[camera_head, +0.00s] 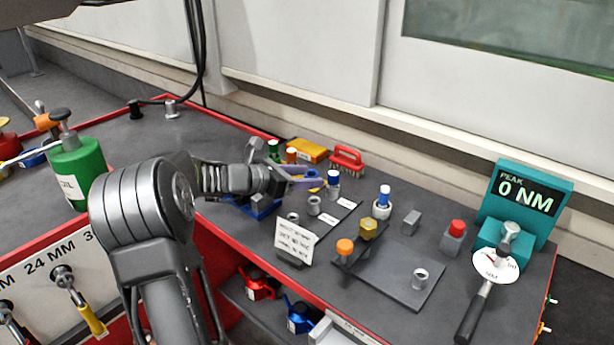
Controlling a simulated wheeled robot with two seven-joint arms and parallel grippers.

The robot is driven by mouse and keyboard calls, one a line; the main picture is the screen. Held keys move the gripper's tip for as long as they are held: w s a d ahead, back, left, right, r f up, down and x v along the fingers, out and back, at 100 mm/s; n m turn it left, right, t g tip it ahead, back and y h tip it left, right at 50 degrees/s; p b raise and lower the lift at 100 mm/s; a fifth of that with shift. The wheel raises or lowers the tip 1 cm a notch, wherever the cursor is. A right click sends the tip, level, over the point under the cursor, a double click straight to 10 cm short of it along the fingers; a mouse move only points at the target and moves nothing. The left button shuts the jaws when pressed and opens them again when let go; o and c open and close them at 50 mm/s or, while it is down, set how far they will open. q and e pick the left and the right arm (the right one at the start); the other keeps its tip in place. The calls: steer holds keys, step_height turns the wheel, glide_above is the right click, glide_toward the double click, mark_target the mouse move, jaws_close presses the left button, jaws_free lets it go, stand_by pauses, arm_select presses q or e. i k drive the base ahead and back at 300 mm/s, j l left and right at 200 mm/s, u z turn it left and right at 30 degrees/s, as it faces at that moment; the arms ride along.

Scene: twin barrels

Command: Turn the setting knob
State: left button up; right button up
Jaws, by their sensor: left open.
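A teal torque tester (530,200) reading "PEAK 0 NM" stands at the right end of the bench. A white round dial marked NM (497,268) with a red pointer sits in front of it, by a wrench with a black handle (473,318). No part is labelled as the setting knob; this dial is the likeliest match. My right gripper is not in view.
An orange-topped post (344,247), a brass hex piece (368,229), a grey plate (398,272) and a red-topped block (455,232) lie between my gripper and the tester. A white sign (295,240) stands in front. A green oil can (78,170) is at left.

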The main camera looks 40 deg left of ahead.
mark_target(503, 251)
steer(key=k+j, duration=0.2)
steer(key=k, duration=0.3)
steer(key=k+j, duration=0.15)
steer(key=k, duration=0.3)
